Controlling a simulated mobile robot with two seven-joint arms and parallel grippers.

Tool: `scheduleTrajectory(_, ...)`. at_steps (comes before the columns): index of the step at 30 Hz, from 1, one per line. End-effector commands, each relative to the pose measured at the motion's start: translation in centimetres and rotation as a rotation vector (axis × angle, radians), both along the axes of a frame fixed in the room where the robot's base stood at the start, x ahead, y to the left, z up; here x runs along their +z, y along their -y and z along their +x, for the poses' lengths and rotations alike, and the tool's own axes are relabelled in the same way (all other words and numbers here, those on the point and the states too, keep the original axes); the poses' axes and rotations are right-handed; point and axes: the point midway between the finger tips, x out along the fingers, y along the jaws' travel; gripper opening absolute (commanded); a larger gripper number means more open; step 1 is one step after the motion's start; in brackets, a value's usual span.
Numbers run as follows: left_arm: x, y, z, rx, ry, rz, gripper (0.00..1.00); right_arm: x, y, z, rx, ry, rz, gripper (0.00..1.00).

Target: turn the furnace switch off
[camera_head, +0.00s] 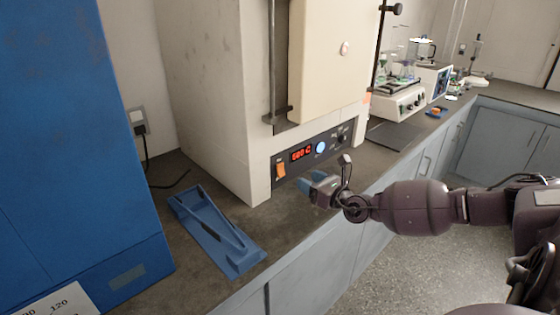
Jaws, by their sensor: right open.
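The furnace (220,100) is a large cream box on the dark counter. Its front control panel (318,154) is dark, with a lit red display (301,154), a blue-white round button and a dark knob. The orange furnace switch (280,171) sits at the panel's left end. My right gripper (308,184) comes in from the right, just in front of and below the panel, to the right of the switch and apart from it. It is open with nothing seen between its bluish fingertips. My left gripper is not in view.
A blue tray-like holder (205,225) lies on the counter left of the gripper. A tall blue cabinet (75,130) stands at the left. A white shaker device (398,103) with flasks stands further right. The counter's front edge runs below my right arm.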

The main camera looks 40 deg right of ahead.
Motion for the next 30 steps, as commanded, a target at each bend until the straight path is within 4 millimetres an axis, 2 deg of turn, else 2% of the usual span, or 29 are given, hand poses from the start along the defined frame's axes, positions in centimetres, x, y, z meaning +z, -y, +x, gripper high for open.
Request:
scheduleTrajectory(5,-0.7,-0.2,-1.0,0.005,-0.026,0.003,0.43,0.1,-0.1,0.4,0.002,0.010,-0.045,0.53)
scheduleTrajectory(9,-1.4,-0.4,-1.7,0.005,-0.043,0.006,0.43,0.0,-0.3,1.7,0.002,0.008,-0.042,0.53)
scheduleTrajectory(24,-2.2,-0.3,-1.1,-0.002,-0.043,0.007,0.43,-0.2,-0.8,8.4,0.001,0.007,-0.040,0.53)
scheduleTrajectory(30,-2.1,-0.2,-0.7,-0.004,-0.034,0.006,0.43,-0.2,-0.9,10.1,0.001,0.006,-0.040,0.53)
